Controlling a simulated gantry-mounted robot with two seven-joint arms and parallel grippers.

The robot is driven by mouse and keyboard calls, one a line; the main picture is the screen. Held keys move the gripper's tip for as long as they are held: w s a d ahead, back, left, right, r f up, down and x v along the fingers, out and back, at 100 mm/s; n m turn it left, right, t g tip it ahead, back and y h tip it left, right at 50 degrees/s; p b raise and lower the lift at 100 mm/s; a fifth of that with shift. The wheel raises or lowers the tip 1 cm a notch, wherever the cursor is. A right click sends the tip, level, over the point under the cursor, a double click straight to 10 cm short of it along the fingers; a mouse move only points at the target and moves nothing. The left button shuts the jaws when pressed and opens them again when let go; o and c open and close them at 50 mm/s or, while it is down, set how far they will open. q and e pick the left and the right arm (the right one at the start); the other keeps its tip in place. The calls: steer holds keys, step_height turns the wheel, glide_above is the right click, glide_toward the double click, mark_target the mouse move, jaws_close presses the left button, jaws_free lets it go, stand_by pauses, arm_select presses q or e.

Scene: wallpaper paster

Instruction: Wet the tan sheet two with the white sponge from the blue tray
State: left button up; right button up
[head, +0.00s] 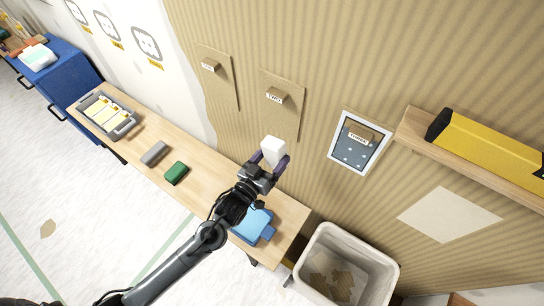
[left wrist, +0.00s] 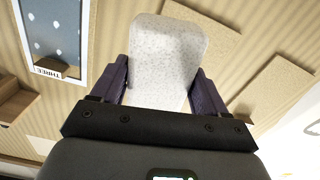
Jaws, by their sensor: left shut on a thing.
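My left gripper (head: 270,164) is shut on the white sponge (head: 274,148), holding it in the air in front of the wall. The sponge also shows between the two fingers in the left wrist view (left wrist: 168,60). The tan sheet two (head: 284,110), labelled TWO, hangs on the wall up from the sponge in the head view. The sponge looks apart from the sheet. The blue tray (head: 254,225) sits at the near end of the wooden table, partly hidden by my left arm. My right gripper is not in view.
Sheet one (head: 217,80) hangs left of sheet two, and a framed panel labelled THREE (head: 358,145) is to the right. A green block (head: 176,173), a grey block (head: 154,154) and a grey bin (head: 124,127) are on the table (head: 205,185). A waste bin (head: 318,240) stands right.

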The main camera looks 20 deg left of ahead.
arm_select(q)
steer(key=shift+w, duration=0.2)
steer(key=shift+w+d+b, duration=0.25)
steer(key=shift+w+b, duration=0.1)
steer(key=shift+w, duration=1.2)
steer(key=shift+w+d+b, duration=0.2)
steer(key=shift+w+b, duration=0.15)
steer(key=shift+w, duration=1.15)
steer(key=shift+w+d, duration=0.2)
steer(key=shift+w, duration=1.1)
stand_by(0.8)
stand_by(0.6)
steer(key=shift+w+a, duration=0.2)
steer(key=shift+a, duration=1.65)
steer(key=shift+a, duration=0.25)
steer(key=shift+w+a, duration=0.2)
steer(key=shift+a, duration=0.75)
steer(key=shift+w+a, duration=0.2)
steer(key=shift+a, duration=0.75)
steer(key=shift+a, duration=0.1)
